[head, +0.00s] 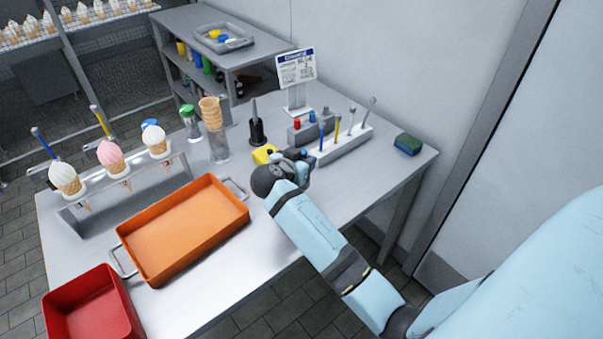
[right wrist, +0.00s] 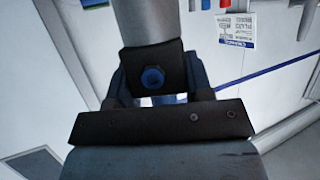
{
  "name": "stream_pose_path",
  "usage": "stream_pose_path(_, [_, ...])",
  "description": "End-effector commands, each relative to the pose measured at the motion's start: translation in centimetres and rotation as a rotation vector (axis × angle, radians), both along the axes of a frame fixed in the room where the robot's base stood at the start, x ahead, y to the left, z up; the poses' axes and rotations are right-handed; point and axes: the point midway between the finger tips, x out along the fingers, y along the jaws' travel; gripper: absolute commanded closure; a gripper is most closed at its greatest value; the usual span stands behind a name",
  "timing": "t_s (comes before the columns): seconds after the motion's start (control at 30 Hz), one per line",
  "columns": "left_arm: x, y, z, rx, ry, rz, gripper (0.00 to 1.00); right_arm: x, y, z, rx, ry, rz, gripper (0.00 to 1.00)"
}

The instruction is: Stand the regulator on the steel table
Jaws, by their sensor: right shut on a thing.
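My right gripper (head: 301,162) is low over the right part of the steel table (head: 225,285), beside the grey tool holder. In the right wrist view the gripper (right wrist: 156,84) is shut on a dark block with a blue hexagonal knob, joined to a grey cylinder (right wrist: 142,18); I take this to be the regulator. In the head view the held piece is mostly hidden by my wrist. I cannot tell if it touches the table. My left gripper is not in view.
A yellow block (head: 264,154) and a black stand (head: 257,130) are close behind my wrist. A sign (head: 296,68), a tool holder (head: 345,144) and a green-blue sponge (head: 407,144) are nearby. An orange tray (head: 185,228) is left. The table's front right is clear.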

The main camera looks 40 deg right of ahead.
Motion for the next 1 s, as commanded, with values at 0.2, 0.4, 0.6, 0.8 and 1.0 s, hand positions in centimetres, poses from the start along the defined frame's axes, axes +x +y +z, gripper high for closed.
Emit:
stream_pose_path(0.2, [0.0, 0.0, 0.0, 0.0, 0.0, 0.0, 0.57, 0.0, -0.1, -2.5, -0.002, 0.002, 0.0, 0.83])
stream_pose_path(0.4, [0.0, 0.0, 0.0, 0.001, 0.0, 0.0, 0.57, 0.0, 0.0, -4.6, -0.001, -0.001, 0.001, 0.83])
stream_pose_path(0.6, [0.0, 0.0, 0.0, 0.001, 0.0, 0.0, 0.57, 0.0, 0.0, -4.7, 0.0, -0.002, 0.001, 0.83])
stream_pose_path(0.8, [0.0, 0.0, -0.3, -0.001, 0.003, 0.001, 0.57, 0.0, 0.0, -5.0, 0.001, -0.001, 0.001, 0.46])
stream_pose_path(1.0, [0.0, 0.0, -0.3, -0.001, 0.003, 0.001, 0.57, 0.0, 0.0, -4.9, 0.001, -0.001, 0.001, 0.28])
